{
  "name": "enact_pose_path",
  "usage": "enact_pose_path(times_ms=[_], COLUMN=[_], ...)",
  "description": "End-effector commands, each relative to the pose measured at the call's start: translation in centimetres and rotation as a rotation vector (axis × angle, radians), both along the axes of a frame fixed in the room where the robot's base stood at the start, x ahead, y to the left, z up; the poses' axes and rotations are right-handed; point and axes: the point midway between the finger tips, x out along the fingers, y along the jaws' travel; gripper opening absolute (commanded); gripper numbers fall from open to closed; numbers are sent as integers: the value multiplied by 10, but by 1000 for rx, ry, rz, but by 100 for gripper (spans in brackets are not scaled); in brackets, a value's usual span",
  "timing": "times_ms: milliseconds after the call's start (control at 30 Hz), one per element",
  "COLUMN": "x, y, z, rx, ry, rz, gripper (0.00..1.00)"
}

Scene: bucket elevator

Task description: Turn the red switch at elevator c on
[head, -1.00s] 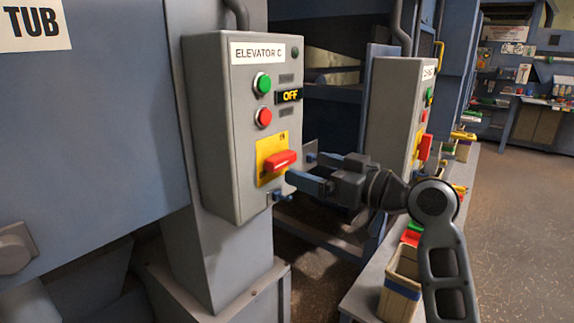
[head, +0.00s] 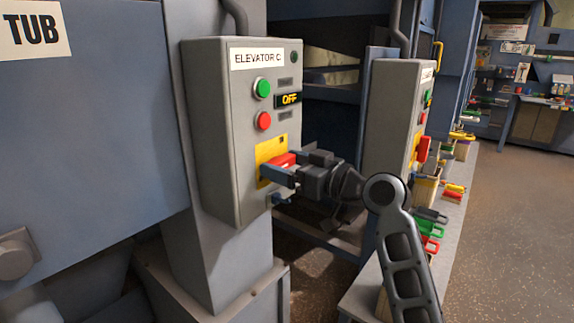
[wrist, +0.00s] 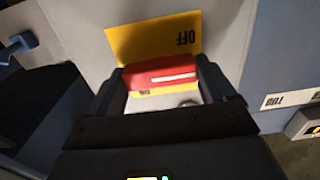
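The red switch (head: 284,160) is a bar-shaped handle on a yellow plate (head: 266,150), low on the grey box labelled ELEVATOR C (head: 219,120). The box's display (head: 289,99) reads OFF. In the wrist view the red switch (wrist: 160,74) lies crosswise, with upside-down OFF lettering on the plate above it. My gripper (head: 298,166) is at the plate. Its open fingers stand on either side of the switch, one near each end (wrist: 162,85). I cannot tell whether they touch it. The near finger hides part of the switch in the head view.
A green button (head: 263,88) and a red button (head: 264,121) sit above the plate. A second grey control box (head: 392,120) stands close behind my gripper. Open floor (head: 515,230) lies to the right.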

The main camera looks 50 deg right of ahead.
Motion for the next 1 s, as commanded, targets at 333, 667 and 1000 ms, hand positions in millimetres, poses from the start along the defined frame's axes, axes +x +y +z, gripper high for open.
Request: enact_pose_path(times_ms=[333, 667, 1000], x=[0, 1, 1], y=[0, 1, 1], z=[0, 1, 3], rx=[0, 55, 299], ry=[0, 2, 10], rz=[0, 2, 2], gripper=[50, 50, 50])
